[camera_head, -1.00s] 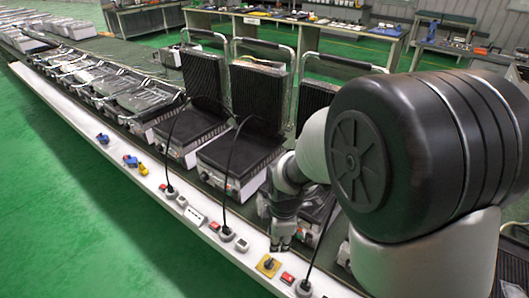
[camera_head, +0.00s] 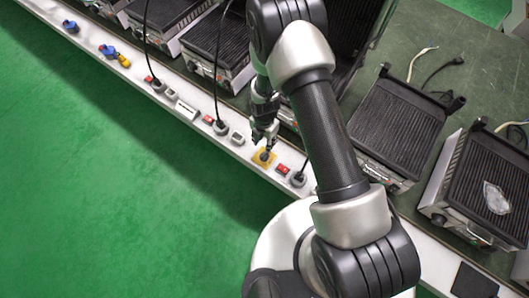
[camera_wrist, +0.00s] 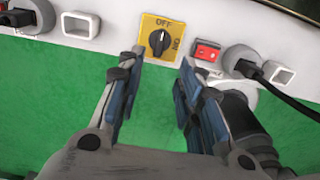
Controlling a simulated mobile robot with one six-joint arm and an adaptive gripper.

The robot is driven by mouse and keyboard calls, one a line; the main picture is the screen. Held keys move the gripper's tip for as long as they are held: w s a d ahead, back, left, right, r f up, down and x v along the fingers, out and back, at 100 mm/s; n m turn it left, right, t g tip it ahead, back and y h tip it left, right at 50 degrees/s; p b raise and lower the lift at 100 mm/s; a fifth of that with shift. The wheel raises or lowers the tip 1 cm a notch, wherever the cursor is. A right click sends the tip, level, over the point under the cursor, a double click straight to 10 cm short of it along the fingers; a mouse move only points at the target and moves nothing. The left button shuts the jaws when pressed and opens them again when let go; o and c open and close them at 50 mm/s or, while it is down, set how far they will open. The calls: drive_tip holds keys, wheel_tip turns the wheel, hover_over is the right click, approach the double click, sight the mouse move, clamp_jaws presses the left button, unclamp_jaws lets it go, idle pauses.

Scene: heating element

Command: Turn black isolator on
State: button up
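The black isolator is a rotary knob on a square yellow plate marked OFF and ON, fixed to the white rail. It shows in the wrist view (camera_wrist: 160,42) and in the head view (camera_head: 264,156). The knob's grip bar stands about upright in the wrist view, in line with the OFF mark at the top; ON is at the lower right. My gripper (camera_wrist: 157,72) is open and empty. Its fingers lie on either side of the knob's line, short of the plate in the picture. In the head view my gripper (camera_head: 265,138) is close to the plate; contact cannot be told.
A red switch (camera_wrist: 206,52) and a grey socket with a black plug (camera_wrist: 243,60) sit right of the isolator. A white outlet (camera_wrist: 80,24) is to its left. Contact grills (camera_head: 398,125) stand on the bench behind the rail. Green floor is free in front.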

sight(264, 154)
wheel_tip(264, 154, down, 11)
drive_tip(key=b, duration=0.2)
drive_tip(key=shift+w+f+b, duration=0.1)
drive_tip(key=shift+f+b, duration=0.1)
drive_tip(key=shift+b, duration=0.15)
drive_tip(key=shift+c, duration=0.3)
clamp_jaws()
